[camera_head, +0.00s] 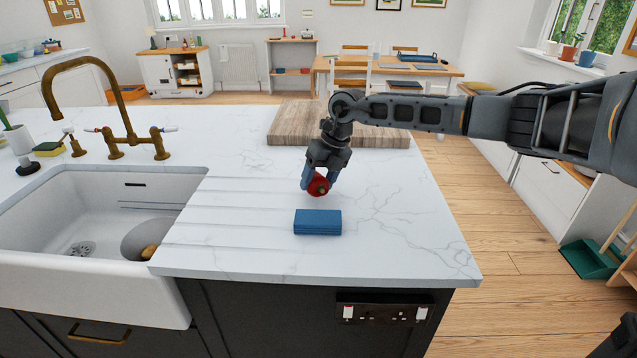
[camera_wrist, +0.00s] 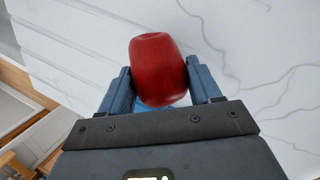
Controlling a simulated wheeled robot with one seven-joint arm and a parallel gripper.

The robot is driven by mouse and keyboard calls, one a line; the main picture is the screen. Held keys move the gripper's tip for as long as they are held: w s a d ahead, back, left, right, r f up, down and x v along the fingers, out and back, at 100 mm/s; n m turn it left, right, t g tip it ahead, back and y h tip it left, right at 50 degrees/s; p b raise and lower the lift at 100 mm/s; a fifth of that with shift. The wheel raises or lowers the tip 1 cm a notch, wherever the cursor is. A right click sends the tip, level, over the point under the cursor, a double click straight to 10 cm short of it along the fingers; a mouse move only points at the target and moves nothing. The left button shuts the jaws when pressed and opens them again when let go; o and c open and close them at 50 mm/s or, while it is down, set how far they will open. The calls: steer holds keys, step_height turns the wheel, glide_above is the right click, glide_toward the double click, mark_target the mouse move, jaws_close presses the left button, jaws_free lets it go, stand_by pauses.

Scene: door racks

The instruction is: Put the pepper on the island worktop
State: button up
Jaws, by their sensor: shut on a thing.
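The red pepper (camera_head: 318,187) is between the blue fingers of my gripper (camera_head: 319,182), over the island worktop (camera_head: 390,215). In the wrist view the pepper (camera_wrist: 158,68) sits between the two fingertips (camera_wrist: 160,88), with a finger against each side. My gripper is shut on it and points down. I cannot tell whether the pepper touches the white marble top or is just above it.
A blue block-like item (camera_head: 317,222) lies on the worktop just in front of the pepper. A wooden board (camera_head: 290,122) lies behind my gripper. A white sink (camera_head: 50,262) with a brass tap (camera_head: 118,115) is at left. The worktop's right part is clear.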

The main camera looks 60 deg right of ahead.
steer(key=shift+f, duration=0.9)
steer(key=o, duration=1.1)
steer(key=shift+f, duration=0.1)
steer(key=shift+c, duration=0.2)
